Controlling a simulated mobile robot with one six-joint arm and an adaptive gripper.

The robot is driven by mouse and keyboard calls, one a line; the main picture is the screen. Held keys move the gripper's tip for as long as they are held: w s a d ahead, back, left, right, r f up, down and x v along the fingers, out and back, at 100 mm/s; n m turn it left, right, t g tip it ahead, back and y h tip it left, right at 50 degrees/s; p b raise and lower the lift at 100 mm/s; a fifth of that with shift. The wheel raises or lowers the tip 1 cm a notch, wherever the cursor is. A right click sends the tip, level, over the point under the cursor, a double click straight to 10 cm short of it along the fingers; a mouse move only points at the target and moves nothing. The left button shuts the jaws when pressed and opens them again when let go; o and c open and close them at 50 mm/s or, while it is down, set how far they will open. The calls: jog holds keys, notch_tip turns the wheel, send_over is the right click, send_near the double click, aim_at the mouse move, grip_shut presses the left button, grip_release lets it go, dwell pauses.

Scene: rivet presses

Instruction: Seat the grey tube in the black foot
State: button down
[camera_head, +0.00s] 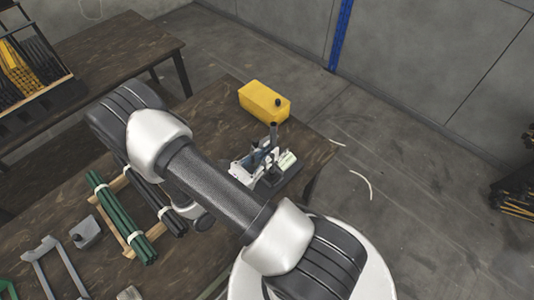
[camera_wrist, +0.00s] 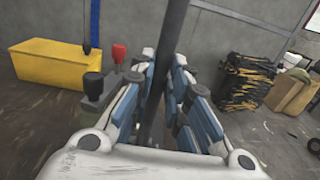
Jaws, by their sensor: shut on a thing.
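The grey tube (camera_wrist: 166,62) stands between the two blue-padded fingers of my gripper (camera_wrist: 160,105) in the wrist view. It runs from the top edge down past the fingers and looks dark and slightly slanted in the picture. In the head view my gripper (camera_head: 250,167) is over the right end of the dark wooden table, with the upper part of the tube (camera_head: 273,133) rising beside it. A dark base (camera_head: 273,181) shows low beside the gripper; I cannot tell whether it is the black foot. The tube's lower end is hidden, so its contact with the foot cannot be told.
A yellow box (camera_head: 262,100) stands near the table's back edge. Bundles of green tubes (camera_head: 120,215) and dark tubes (camera_head: 160,205) lie on a wooden rack at left. Red (camera_wrist: 119,52) and black (camera_wrist: 93,84) knobs stand left of my fingers. Open floor lies beyond the table.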

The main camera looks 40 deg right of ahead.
jog(key=shift+f+b, duration=1.45)
jog(key=shift+f, duration=0.4)
jog(key=c, duration=1.5)
grip_release()
jog(key=shift+o, duration=0.2)
jog(key=shift+a, duration=0.1)
jog(key=a, duration=1.1)
jog(key=shift+s+a, duration=0.4)
jog(key=shift+r, duration=0.15)
jog(key=s+a+r+m+t+y, duration=0.1)
jog(key=s+a+r+m+y, duration=0.1)
jog(key=r+m+y, duration=0.4)
jog(key=s+a+r+m+t+y, duration=0.1)
jog(key=s+a+r+m+y, duration=0.1)
jog(key=r+m+y, duration=0.4)
jog(key=s+a+r+m+t+y, duration=0.1)
jog(key=s+r+m+y, duration=0.3)
jog(key=r, duration=0.8)
jog(key=m+y, duration=0.2)
jog(key=shift+s+a+r+m, duration=0.2)
jog(key=shift+a+r+m, duration=0.05)
jog(key=shift+a+m, duration=0.15)
